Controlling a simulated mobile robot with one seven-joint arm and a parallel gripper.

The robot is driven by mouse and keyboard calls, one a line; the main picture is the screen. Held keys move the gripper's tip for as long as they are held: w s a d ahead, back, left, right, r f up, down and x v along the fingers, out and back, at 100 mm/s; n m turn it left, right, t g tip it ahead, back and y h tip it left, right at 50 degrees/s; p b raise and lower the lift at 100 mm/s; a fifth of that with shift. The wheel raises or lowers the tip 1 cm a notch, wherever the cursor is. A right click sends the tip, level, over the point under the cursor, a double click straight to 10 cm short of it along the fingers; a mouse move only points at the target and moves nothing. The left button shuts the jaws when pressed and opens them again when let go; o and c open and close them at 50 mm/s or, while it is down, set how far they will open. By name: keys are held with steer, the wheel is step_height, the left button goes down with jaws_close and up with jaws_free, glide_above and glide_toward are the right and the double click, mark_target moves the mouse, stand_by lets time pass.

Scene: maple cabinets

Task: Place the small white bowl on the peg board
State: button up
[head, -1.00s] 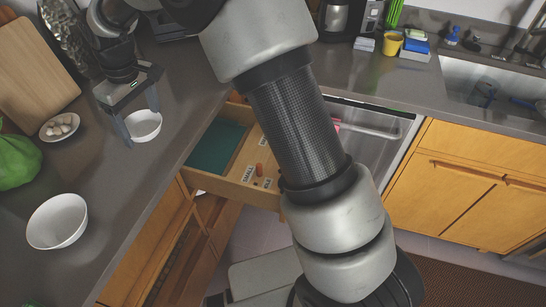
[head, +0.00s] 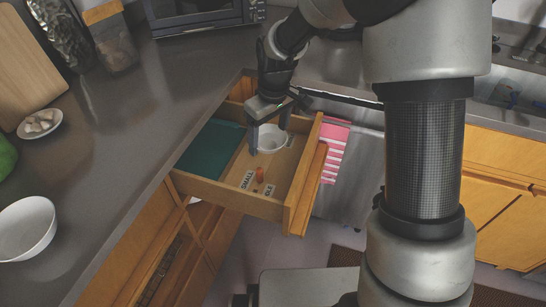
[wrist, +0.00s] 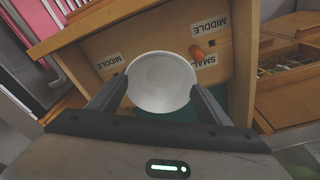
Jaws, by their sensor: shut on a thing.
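The small white bowl (head: 270,138) is between the fingers of my gripper (head: 269,141), over the open drawer. In the wrist view the bowl (wrist: 162,82) sits upright with its rim between both fingertips, and my gripper (wrist: 158,92) is shut on it. Below it is the wooden peg board (wrist: 150,38), lying in the drawer, with MIDDLE and SMALL labels. An orange peg (head: 260,174) stands on the board; it also shows in the wrist view (wrist: 198,54) by the SMALL label. The bowl hides part of the board. Its exact height above the board is unclear.
The drawer (head: 228,201) is pulled out, with a teal board (head: 211,147) at its left. A larger white bowl (head: 26,228) and a dish of pale round items (head: 40,123) stand on the counter. A pink striped towel (head: 334,150) hangs right of the drawer.

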mark_target(269, 146)
steer(key=shift+f+b, duration=0.55)
steer(key=shift+f, duration=2.5)
steer(key=shift+f, duration=0.15)
steer(key=o, duration=1.1)
